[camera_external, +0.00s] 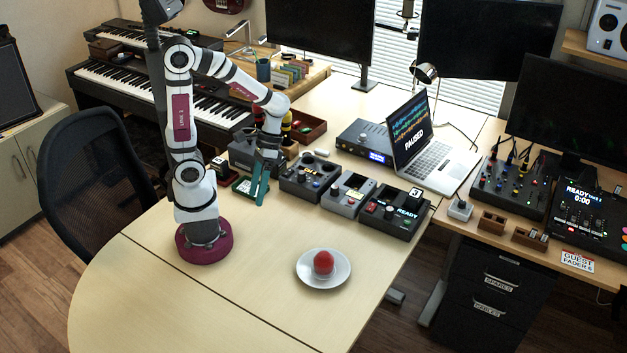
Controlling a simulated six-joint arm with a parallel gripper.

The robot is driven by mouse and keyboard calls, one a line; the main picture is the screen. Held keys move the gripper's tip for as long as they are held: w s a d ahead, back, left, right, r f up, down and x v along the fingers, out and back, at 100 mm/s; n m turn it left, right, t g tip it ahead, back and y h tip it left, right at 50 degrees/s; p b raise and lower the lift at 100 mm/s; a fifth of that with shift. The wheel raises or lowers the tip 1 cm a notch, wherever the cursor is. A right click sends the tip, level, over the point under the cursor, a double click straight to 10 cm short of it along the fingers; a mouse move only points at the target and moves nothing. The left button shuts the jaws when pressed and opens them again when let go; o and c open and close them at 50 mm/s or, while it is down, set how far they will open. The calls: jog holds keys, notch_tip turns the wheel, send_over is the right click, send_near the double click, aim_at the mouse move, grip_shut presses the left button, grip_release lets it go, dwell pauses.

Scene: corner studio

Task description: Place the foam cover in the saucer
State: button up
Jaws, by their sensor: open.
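A round red foam cover (323,262) sits in the white saucer (309,281), near its middle. The saucer lies flat on the front part of the pale desk, right of my arm's base. My gripper (257,195), with teal fingers, is open and points down farther back on the desk, up and left of the saucer. It is well apart from the foam cover, and I see nothing held between the fingers.

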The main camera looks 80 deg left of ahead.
jog(key=s+a+r+m+t+y, duration=0.3)
jog(key=s+a+m+y, duration=0.1)
jog(key=a, duration=0.4)
jog(key=m+y, duration=0.1)
jog(key=m, duration=0.1)
jog(key=shift+r+m+t+y, duration=0.15)
jog(key=shift+m+t+y, duration=0.15)
jog(key=shift+t+y, duration=0.1)
